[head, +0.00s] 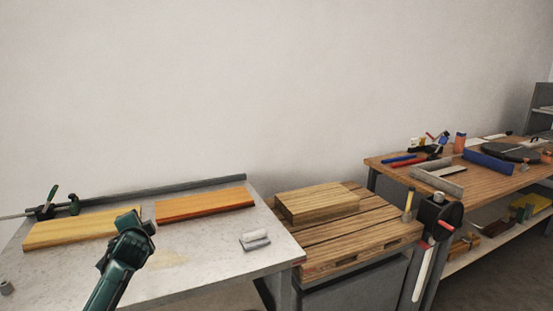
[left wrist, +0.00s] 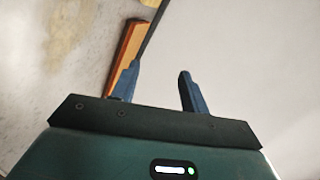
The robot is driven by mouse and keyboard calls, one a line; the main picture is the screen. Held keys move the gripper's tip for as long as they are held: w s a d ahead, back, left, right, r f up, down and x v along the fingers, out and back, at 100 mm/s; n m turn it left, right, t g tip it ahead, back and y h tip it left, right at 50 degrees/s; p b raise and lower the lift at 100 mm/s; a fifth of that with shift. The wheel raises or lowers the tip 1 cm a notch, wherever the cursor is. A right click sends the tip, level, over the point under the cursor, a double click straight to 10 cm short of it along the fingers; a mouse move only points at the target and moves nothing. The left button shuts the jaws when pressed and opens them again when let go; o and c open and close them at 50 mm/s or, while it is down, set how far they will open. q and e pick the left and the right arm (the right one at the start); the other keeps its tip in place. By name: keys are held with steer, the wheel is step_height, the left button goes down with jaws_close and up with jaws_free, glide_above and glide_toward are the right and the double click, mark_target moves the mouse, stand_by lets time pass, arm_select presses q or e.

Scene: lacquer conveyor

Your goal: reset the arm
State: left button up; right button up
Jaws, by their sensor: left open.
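My left arm comes in at the lower left of the head view, and its gripper (head: 148,226) is above the light worktop. In the left wrist view the two fingers of the left gripper (left wrist: 156,88) stand apart with nothing between them. An orange-brown board (head: 205,204) lies on the worktop to the right of the gripper. It also shows in the left wrist view (left wrist: 128,50), beyond the left finger. A yellowish board (head: 70,230) lies to the left of the gripper. My right gripper is not in view.
The worktop (head: 205,262) also holds a small grey-white block (head: 254,238) and a dark clamp (head: 50,205) at its far left. A wooden block (head: 316,202) lies on a pallet (head: 350,235) to the right. A tool-covered bench (head: 400,173) stands farther right.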

arm_select(q)
steer(key=w+d+r+n+t+h, duration=0.25)
steer(key=d+n+t+h, duration=0.2)
steer(key=d+n, duration=0.25)
steer(key=s+d+f+g+h, duration=0.1)
steer(key=s+d+f, duration=0.4)
steer(key=s+f, duration=0.3)
steer(key=s+d+f+m+g+h, duration=0.1)
steer(key=s+d+f+g+h, duration=0.1)
steer(key=s+d+f, duration=0.4)
steer(key=s+d+f+g+h, duration=0.2)
steer(key=s+d+f, duration=0.4)
steer(key=s, duration=0.8)
step_height(320, 180, down, 4)
steer(key=shift+s+r+m, duration=0.1)
steer(key=shift+s+m, duration=0.2)
steer(key=shift+s, duration=0.05)
steer(key=s+d, duration=0.1)
steer(key=s, duration=0.2)
steer(key=s+d+g, duration=0.1)
steer(key=s, duration=0.3)
steer(key=s+d+f+g+h, duration=0.1)
steer(key=s+d, duration=0.1)
steer(key=s, duration=0.2)
steer(key=shift+f+n, duration=0.1)
steer(key=shift+n, duration=0.3)
steer(key=shift+c, duration=0.2)
